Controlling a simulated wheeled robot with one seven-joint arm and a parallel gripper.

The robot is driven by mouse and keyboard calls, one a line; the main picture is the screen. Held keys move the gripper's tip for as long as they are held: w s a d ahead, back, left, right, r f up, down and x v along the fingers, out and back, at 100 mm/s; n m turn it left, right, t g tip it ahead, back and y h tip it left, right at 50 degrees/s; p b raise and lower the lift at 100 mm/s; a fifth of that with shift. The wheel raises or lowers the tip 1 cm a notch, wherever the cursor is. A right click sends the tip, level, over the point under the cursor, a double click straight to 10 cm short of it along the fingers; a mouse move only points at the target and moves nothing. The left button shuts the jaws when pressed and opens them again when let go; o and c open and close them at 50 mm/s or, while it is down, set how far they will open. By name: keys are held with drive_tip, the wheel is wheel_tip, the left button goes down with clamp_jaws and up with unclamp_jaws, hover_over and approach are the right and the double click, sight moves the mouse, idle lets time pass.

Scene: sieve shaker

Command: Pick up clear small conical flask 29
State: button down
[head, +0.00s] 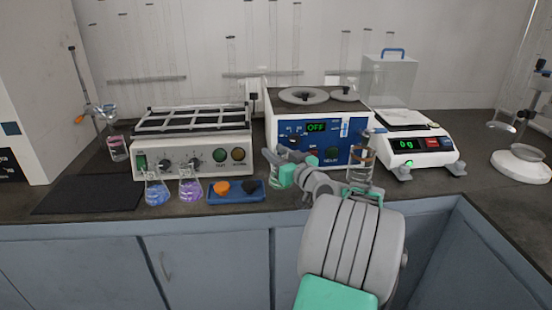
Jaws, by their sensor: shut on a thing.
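My gripper (279,168) is in front of the blue-fronted hotplate unit, just above the bench and to the right of the blue tray. Two other small conical flasks stand on the bench to the left, one with blue liquid (157,191) and one with purple liquid (190,188).
A blue tray (254,197) holds an orange and a dark item. Behind stand a sieve shaker (193,160), the hotplate unit (340,130) reading OFF, and a balance (420,144). A glass piece (360,165) stands close right of my gripper. A black mat (85,195) lies clear at left.

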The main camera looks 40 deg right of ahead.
drive_tip(key=s+a+r+p, duration=0.2)
drive_tip(key=s+a+r, duration=0.1)
drive_tip(key=s+r, duration=0.3)
drive_tip(key=s+a+r+p, duration=0.1)
drive_tip(key=s+a+r, duration=0.3)
drive_tip(key=r, duration=0.5)
drive_tip(key=shift+s+r+p, duration=0.35)
drive_tip(key=shift+s+p, duration=0.05)
drive_tip(key=shift+s, duration=0.65)
drive_tip(key=shift+w, duration=0.1)
